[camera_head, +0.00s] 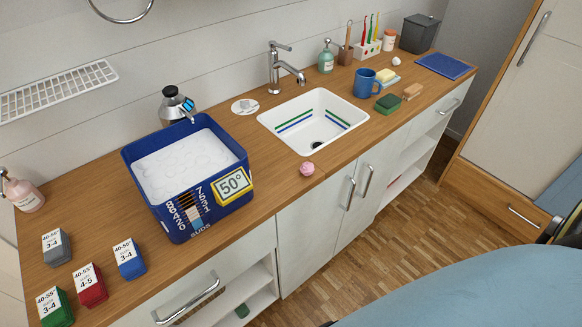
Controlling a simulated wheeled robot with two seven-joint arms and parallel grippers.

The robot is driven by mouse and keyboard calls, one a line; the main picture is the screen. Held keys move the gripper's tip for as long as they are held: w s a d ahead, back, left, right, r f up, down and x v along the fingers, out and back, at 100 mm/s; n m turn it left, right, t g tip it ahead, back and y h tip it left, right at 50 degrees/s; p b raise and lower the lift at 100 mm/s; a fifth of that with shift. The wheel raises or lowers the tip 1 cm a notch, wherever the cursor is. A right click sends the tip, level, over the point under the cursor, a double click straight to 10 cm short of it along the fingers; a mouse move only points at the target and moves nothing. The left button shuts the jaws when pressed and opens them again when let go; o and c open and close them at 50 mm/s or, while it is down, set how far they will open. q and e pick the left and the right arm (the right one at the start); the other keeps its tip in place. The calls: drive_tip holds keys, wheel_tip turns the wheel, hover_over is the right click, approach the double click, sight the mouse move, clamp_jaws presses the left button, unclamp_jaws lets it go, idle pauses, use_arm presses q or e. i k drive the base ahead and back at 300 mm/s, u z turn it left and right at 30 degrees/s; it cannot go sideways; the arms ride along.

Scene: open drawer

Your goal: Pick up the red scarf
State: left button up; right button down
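A small folded red stack (90,286) that looks like the red scarf lies near the left front of the wooden counter. A white card reading "40-55°" and "4-5" covers much of its top. It sits between a green folded stack (55,312) and a blue one (129,258), with a grey one (56,248) behind it. These carry similar cards. Neither of my grippers can be made out in the view.
A blue tub (180,228) of white suds, with a yellow "50°" sign (233,186), stands right of the stacks. A pink ball (307,169) lies near the counter edge (264,206). A white sink (296,143) and blue mug (366,84) are farther right. A drawer handle (187,302) sticks out below.

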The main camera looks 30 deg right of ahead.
sight(90, 284)
drive_tip(key=u, duration=0.55)
drive_tip(key=k, duration=0.15)
drive_tip(key=u, duration=0.65)
drive_tip(key=i, duration=0.2)
drive_tip(key=z, duration=0.35)
